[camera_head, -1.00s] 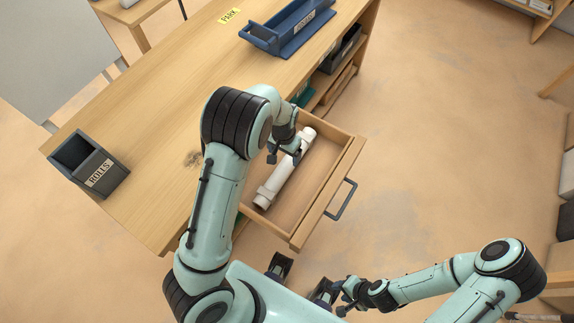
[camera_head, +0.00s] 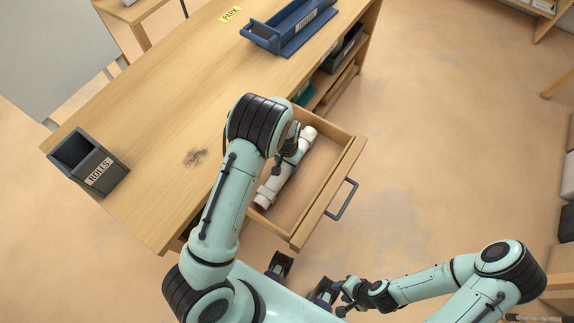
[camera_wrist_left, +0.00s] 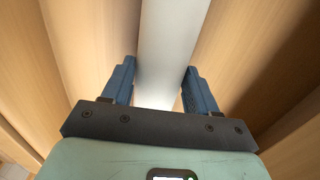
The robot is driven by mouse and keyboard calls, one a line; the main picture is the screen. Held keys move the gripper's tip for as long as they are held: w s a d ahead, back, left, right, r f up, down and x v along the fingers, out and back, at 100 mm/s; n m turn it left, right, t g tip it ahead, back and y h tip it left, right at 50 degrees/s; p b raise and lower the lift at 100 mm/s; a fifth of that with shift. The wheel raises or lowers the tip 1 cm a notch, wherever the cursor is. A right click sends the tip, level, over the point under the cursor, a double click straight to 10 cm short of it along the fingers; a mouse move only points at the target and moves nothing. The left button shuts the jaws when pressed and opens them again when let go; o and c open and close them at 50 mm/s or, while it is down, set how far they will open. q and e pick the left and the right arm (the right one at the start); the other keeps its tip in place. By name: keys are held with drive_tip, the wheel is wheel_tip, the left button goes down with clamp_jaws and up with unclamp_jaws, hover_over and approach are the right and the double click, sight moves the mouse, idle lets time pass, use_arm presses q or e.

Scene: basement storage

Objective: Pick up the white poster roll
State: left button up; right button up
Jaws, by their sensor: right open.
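The white poster roll (camera_head: 284,180) lies lengthwise in the open wooden drawer (camera_head: 327,205). My left gripper (camera_head: 287,158) is down at the roll's far half, and my own arm hides part of it. In the left wrist view the pale roll (camera_wrist_left: 168,45) runs between the two blue fingers (camera_wrist_left: 158,88), one on each side. I cannot tell whether both fingers press on it. The roll still rests in the drawer. My right gripper (camera_head: 328,292) is open, low in front of the drawer and away from the roll.
A dark bin labelled ROLLS (camera_head: 88,165) stands at the table's left end. A blue tray (camera_head: 288,27) sits at the far end of the wooden table (camera_head: 165,120), near a yellow PARK label (camera_head: 230,14). Open floor lies to the right.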

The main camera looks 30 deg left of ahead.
use_arm(q)
drive_tip(key=c, duration=0.6)
drive_tip(key=shift+r, duration=0.1)
